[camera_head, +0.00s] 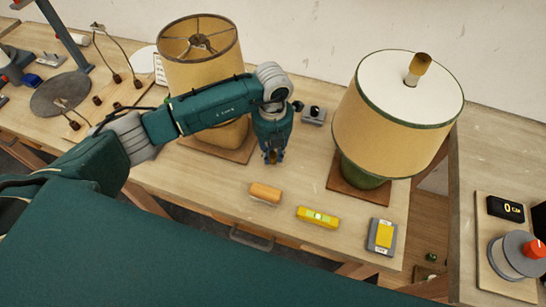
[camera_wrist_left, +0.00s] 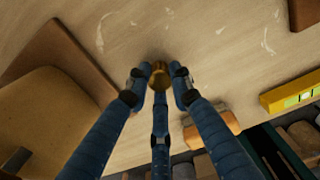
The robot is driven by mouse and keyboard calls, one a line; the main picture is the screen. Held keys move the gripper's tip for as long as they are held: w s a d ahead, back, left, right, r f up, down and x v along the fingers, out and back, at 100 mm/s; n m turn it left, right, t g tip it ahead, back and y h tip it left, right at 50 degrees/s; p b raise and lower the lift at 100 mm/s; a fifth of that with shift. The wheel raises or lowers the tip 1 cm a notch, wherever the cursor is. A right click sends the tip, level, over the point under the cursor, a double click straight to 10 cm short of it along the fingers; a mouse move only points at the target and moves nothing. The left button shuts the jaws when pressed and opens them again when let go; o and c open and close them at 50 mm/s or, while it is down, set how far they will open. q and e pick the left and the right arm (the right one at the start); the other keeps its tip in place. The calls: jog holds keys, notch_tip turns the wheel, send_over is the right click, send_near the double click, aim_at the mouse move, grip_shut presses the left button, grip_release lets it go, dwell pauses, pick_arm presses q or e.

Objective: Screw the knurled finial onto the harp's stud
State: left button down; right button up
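The left lamp has a tan shade (camera_head: 200,72), open at the top with a dark spider and hub (camera_head: 200,41) in its centre; the stud is too small to make out. My left gripper (camera_head: 272,158) hangs fingers down, low over the table to the right of this lamp. In the left wrist view its three blue fingers close around a small brass finial (camera_wrist_left: 160,73), and the fingertips appear to touch it. My right gripper is not in view.
The right lamp, with its cream-topped shade (camera_head: 385,95), carries a brass finial (camera_head: 418,67). Along the front lie a wooden-handled block (camera_head: 265,193), a yellow level (camera_head: 318,217) and a yellow-grey box (camera_head: 383,236). A small grey device (camera_head: 314,115) stands between the lamps.

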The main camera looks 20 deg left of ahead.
aim_at(273, 155)
pick_arm(q)
jog(key=shift+r+p, duration=1.7)
jog(key=shift+r, duration=0.8)
